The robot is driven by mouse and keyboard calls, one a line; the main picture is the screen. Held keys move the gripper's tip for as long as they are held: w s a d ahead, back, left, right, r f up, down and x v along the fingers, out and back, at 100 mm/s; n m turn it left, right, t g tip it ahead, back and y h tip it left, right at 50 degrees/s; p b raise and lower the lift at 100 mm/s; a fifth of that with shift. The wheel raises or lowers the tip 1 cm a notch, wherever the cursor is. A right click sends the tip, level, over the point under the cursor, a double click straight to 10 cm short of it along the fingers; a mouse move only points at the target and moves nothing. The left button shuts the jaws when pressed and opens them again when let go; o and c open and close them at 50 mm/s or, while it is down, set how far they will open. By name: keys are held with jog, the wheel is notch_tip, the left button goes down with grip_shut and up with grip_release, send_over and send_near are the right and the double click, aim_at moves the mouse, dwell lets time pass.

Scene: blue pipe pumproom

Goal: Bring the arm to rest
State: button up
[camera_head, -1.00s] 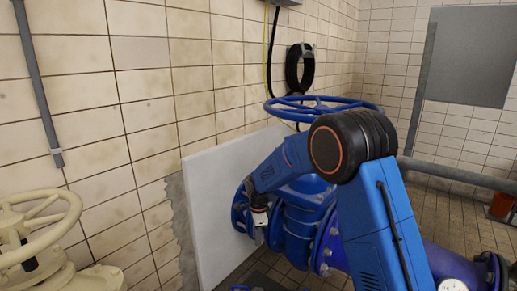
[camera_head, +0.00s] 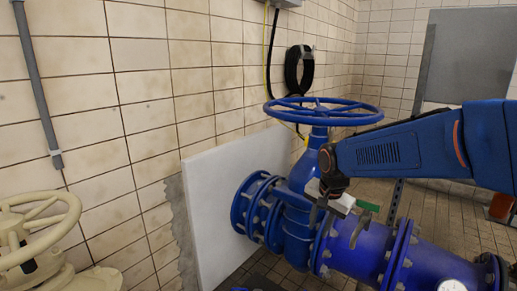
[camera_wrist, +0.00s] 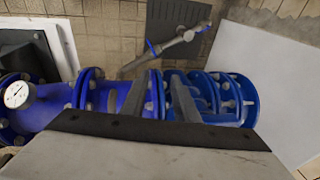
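My gripper (camera_head: 340,222) is at the end of my blue arm, in front of the blue pipe and valve in the head view. Its two dark fingers stand apart with nothing held between them. In the wrist view the fingers (camera_wrist: 158,92) also show apart, with the blue pipe behind them. I cannot tell the exact distance between the fingertips and the pipe. The blue valve body (camera_head: 297,225) is partly hidden by my gripper.
A blue handwheel (camera_head: 322,112) tops the valve, close to my arm. A white panel (camera_head: 215,190) stands left of the flange. A cream handwheel valve (camera_head: 38,240) is at the lower left. A gauge (camera_wrist: 16,95) sits on the pipe. Tiled floor shows behind the pipe.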

jog(key=s+d+n+t, duration=0.1)
jog(key=s+d+n, duration=0.3)
jog(key=s, duration=0.9)
jog(key=s+d+n+t, duration=0.1)
jog(key=s+d+n, duration=0.3)
jog(key=s, duration=0.9)
jog(key=shift+s+d+r+h, duration=0.15)
jog(key=shift+d+r+h, duration=0.25)
jog(key=shift+d, duration=0.8)
jog(key=shift+a, duration=0.15)
